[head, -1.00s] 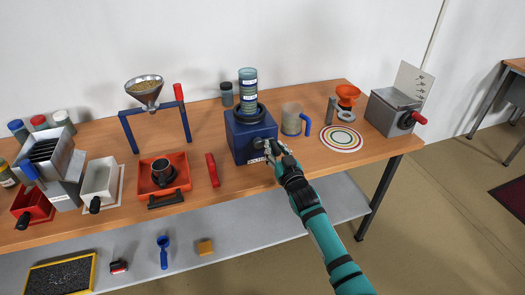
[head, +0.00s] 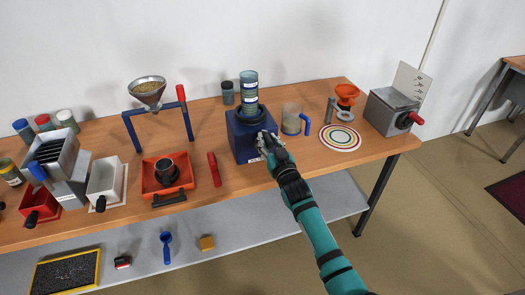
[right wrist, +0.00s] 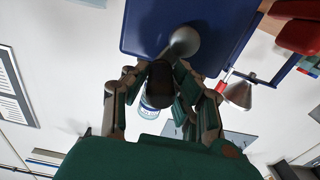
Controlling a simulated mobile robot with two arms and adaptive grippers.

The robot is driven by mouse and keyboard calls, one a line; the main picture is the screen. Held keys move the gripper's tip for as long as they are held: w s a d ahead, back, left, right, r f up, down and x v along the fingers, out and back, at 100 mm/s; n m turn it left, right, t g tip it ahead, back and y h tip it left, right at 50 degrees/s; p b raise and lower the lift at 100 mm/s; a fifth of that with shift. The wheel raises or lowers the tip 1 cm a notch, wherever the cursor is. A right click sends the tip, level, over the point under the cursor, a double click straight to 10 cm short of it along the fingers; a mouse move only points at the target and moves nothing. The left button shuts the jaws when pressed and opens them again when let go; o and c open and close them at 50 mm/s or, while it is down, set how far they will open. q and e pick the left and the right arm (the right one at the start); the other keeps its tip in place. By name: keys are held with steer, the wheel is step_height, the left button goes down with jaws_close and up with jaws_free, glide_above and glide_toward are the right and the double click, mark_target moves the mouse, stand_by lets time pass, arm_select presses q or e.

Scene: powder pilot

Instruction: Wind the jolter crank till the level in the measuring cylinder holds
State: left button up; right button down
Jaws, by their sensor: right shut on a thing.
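The jolter is a dark blue box (head: 243,148) on the bench, with a label low on its front. The clear measuring cylinder (head: 249,92) stands upright on top of it, with white bands; its powder level is too small to read. My right gripper (head: 266,143) is at the right of the jolter's front and hides most of the crank. In the right wrist view, the fingers (right wrist: 163,82) are closed around the dark crank knob (right wrist: 160,88), beside the crank's grey metal hub (right wrist: 184,41) on the blue box (right wrist: 145,25). My left gripper is out of view.
A red bar (head: 214,169) lies to the left, beside an orange tray (head: 155,188). A funnel stand (head: 128,130) is behind these.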

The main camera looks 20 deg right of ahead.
steer(key=shift+f, duration=0.15)
steer(key=shift+s+a, duration=0.1)
steer(key=shift+a, duration=1.15)
